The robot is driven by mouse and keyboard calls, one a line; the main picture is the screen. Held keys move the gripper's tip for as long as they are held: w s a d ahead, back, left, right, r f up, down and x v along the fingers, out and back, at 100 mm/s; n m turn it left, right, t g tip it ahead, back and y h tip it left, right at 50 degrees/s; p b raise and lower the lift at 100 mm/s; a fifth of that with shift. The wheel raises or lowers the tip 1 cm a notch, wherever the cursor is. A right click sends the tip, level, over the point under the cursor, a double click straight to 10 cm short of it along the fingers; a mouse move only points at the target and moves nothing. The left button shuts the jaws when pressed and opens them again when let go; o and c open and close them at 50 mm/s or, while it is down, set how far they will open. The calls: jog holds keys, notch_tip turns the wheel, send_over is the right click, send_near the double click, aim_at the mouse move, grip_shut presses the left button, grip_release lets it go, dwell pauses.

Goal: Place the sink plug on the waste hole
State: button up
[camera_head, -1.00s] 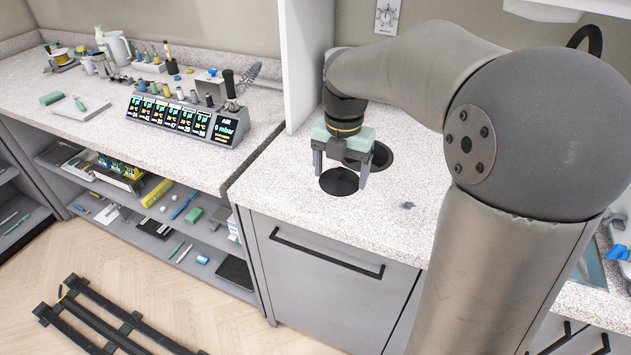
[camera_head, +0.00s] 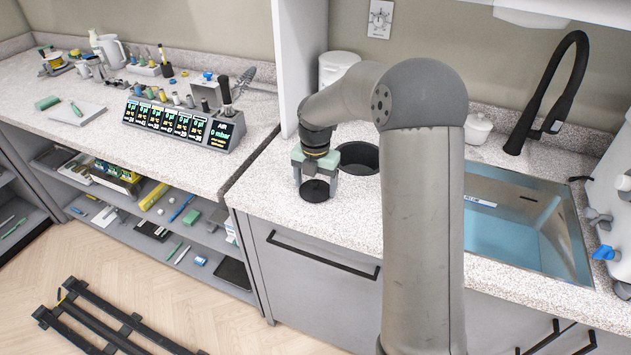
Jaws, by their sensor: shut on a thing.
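My gripper (camera_head: 315,186) is above the counter, left of my upright arm link. Its two greenish-grey jaws are shut on the sink plug (camera_head: 314,192), a black round disc that lies roughly level between them. The disc is low, close to the countertop; I cannot tell whether it touches. The waste hole (camera_head: 357,155) is a round dark opening with a black rim in the counter, behind and to the right of the plug. The plug is apart from it. My arm covers part of the hole's right edge.
A white canister (camera_head: 338,66) stands behind the hole. To the right are a bluish sink basin (camera_head: 510,235) and a black tap (camera_head: 548,95). A display unit (camera_head: 183,122) stands on the left counter. The counter (camera_head: 270,190) left of the plug is clear.

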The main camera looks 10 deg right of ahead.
aim_at(315, 181)
jog(key=shift+f, duration=0.1)
jog(key=shift+f, duration=0.15)
jog(key=o, duration=1)
notch_tip(315, 181, up, 12)
jog(key=s+f+m, duration=0.1)
jog(key=s+m, duration=0.8)
jog(key=s, duration=0.1)
jog(key=s+f+m, duration=0.2)
jog(key=s+m, duration=0.8)
jog(key=s, duration=0.1)
jog(key=s+f+m+b, duration=0.1)
jog(key=s+m, duration=0.8)
jog(key=s, duration=0.2)
jog(key=shift+s+a+f+m+t, duration=0.1)
jog(key=shift+a+f+m+t, duration=0.1)
jog(key=shift+f+m+t, duration=0.1)
